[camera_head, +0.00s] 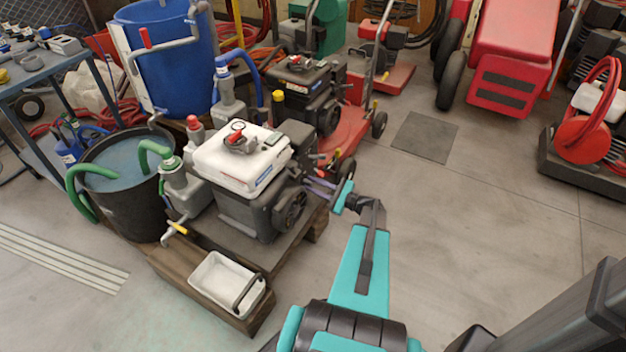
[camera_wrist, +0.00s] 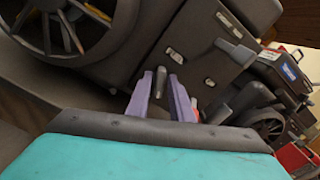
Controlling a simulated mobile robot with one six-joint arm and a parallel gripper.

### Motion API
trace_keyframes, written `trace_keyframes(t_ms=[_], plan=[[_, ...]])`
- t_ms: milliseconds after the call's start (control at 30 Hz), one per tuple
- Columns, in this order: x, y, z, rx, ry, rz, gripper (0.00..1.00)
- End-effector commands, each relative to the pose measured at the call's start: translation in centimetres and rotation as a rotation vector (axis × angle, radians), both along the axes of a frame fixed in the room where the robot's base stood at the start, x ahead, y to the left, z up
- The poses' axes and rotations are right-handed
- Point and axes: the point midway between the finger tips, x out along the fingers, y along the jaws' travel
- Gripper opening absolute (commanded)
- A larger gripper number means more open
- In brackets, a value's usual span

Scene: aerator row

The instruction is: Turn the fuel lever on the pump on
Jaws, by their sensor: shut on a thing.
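The pump (camera_head: 240,185) has a white tank on top and a dark grey engine, and stands on a wooden pallet. My gripper (camera_head: 316,184) reaches its right side from the right. In the wrist view, the two purple fingers of my gripper (camera_wrist: 165,95) point at the engine's dark side panel. They are shut on a small dark grey lever (camera_wrist: 159,83), partly hidden between them. I cannot read any on or off marking.
A second dark engine (camera_head: 300,90) and a red mower (camera_head: 345,125) stand close behind the pump. A black water tub (camera_head: 125,205) with green hoses is on the left. A white tray (camera_head: 222,278) lies on the front pallet boards.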

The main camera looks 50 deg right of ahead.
Motion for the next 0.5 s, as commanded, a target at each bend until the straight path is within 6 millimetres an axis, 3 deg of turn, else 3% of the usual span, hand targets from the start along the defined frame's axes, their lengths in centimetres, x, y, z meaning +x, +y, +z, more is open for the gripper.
trace_keyframes(t_ms=[500], plan=[[0.01, -0.04, 0.19, 0.357, 0.092, 0.000, 0.00]])
